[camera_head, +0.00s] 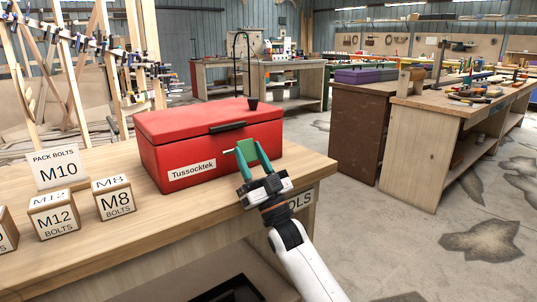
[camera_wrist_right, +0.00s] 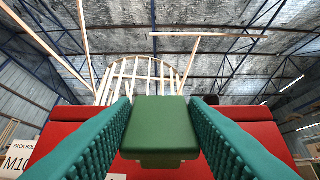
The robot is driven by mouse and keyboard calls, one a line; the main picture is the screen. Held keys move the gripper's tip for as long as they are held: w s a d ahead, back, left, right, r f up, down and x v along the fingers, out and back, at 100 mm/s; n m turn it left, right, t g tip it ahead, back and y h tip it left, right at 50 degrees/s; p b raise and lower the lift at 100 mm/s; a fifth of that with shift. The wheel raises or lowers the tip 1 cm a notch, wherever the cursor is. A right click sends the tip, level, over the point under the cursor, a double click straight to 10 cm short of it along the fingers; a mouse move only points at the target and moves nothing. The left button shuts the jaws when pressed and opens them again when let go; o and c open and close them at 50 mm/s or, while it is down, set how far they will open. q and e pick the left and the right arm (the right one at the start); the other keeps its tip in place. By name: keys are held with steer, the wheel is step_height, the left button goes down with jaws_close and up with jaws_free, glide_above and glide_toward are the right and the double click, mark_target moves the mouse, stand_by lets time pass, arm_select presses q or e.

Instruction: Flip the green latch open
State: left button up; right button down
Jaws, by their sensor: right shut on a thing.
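A red toolbox (camera_head: 192,132) labelled "Tussocktek" sits shut on the wooden workbench (camera_head: 126,231). The green latch (camera_head: 247,149) is on its front face, below the black handle (camera_head: 228,126). My right gripper (camera_head: 248,157) reaches the latch from the front right, with its teal fingers on either side of it. In the right wrist view the latch (camera_wrist_right: 160,128) is a green block between the two ribbed fingers (camera_wrist_right: 160,130), with the red box behind. The right gripper is shut on the latch. My left gripper is not in view.
Boxes labelled M12 (camera_head: 53,212) and M8 (camera_head: 114,198) and a "Pack Bolts M10" sign (camera_head: 58,168) stand on the bench left of the toolbox. A brown cabinet (camera_head: 351,125) and another bench (camera_head: 428,155) stand at right. Open floor lies between.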

steer(key=shift+w+f, duration=0.15)
steer(key=shift+f, duration=0.4)
steer(key=shift+a+f, duration=0.1)
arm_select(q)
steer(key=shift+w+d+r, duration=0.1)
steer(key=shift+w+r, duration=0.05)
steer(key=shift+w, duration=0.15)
arm_select(e)
steer(key=shift+f+h, duration=0.15)
steer(key=shift+h, duration=0.15)
steer(key=c, duration=1.1)
jaws_free()
steer(key=shift+a+f, duration=0.1)
steer(key=shift+o, duration=1.2)
steer(key=shift+w+a, duration=0.1)
steer(key=shift+w, duration=0.05)
steer(key=shift+r, duration=0.25)
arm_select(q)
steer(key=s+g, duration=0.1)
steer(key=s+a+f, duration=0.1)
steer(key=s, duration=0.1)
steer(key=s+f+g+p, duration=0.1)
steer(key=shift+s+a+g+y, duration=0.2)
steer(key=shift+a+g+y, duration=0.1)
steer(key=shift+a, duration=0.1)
arm_select(e)
steer(key=v, duration=1.2)
steer(key=shift+f, duration=0.2)
